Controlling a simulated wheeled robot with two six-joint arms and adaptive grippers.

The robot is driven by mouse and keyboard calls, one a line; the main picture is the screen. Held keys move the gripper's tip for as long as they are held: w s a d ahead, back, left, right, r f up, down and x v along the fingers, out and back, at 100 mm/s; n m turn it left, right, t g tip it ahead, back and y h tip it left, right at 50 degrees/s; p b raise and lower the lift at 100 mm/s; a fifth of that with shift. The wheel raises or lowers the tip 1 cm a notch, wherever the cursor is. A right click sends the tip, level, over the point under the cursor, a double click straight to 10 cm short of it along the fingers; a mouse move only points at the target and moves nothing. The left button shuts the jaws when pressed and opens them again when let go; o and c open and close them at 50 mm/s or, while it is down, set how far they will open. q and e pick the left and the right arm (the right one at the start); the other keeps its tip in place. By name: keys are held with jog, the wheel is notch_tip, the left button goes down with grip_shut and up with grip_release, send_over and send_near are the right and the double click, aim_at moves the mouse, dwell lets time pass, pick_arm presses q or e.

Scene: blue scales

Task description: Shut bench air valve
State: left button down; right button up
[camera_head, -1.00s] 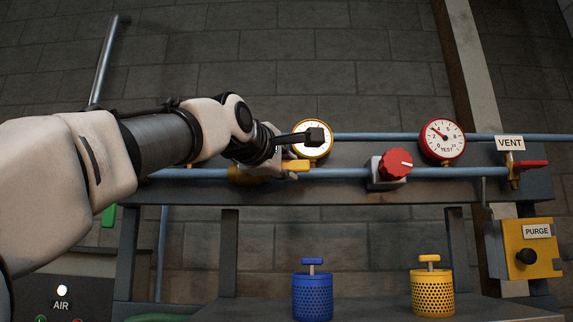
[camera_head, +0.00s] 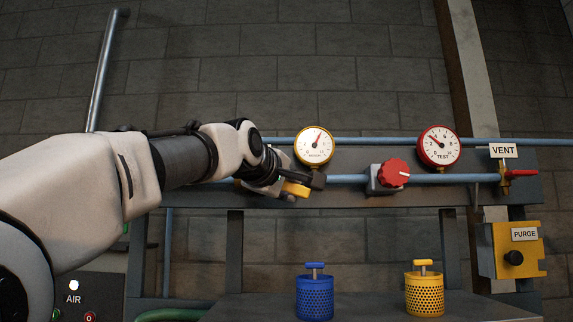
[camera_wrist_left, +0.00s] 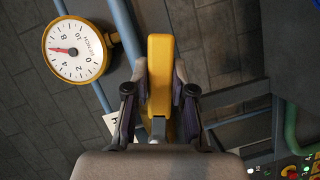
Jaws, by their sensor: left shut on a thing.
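The bench air valve's yellow handle (camera_head: 295,189) sits on the blue pipe, below and left of the yellow-rimmed bench gauge (camera_head: 314,147). My left gripper (camera_head: 306,183) is shut on this handle. In the left wrist view the handle (camera_wrist_left: 159,75) stands between the two fingers of the left gripper (camera_wrist_left: 160,92). The valve body is mostly hidden behind my gripper. The bench gauge also shows in the left wrist view (camera_wrist_left: 77,50), its red needle near 7. My right gripper is not in view.
Right along the pipe are a red knob (camera_head: 392,173), a red test gauge (camera_head: 439,147) and a red-handled vent valve (camera_head: 521,173). A yellow purge box (camera_head: 517,249) hangs at the right. Blue (camera_head: 314,297) and yellow (camera_head: 424,294) perforated canisters stand on the bench below.

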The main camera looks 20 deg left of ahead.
pick_arm(q)
jog(key=shift+s+a+f+m+g+b, duration=0.1)
jog(key=shift+a+f+m+g+b, duration=0.1)
jog(key=shift+f+m, duration=0.15)
jog(key=shift+a+f+m+g+b, duration=0.1)
jog(key=shift+f+m+b, duration=0.15)
jog(key=shift+m, duration=0.2)
jog(key=s+a+f+m+g+y+p, duration=0.1)
jog(key=a+f+m+g+y, duration=0.2)
jog(key=a+m+y, duration=0.2)
jog(key=shift+s+a+f+m, duration=0.4)
jog(key=shift+a+m, duration=0.35)
jog(key=shift+m, duration=1.15)
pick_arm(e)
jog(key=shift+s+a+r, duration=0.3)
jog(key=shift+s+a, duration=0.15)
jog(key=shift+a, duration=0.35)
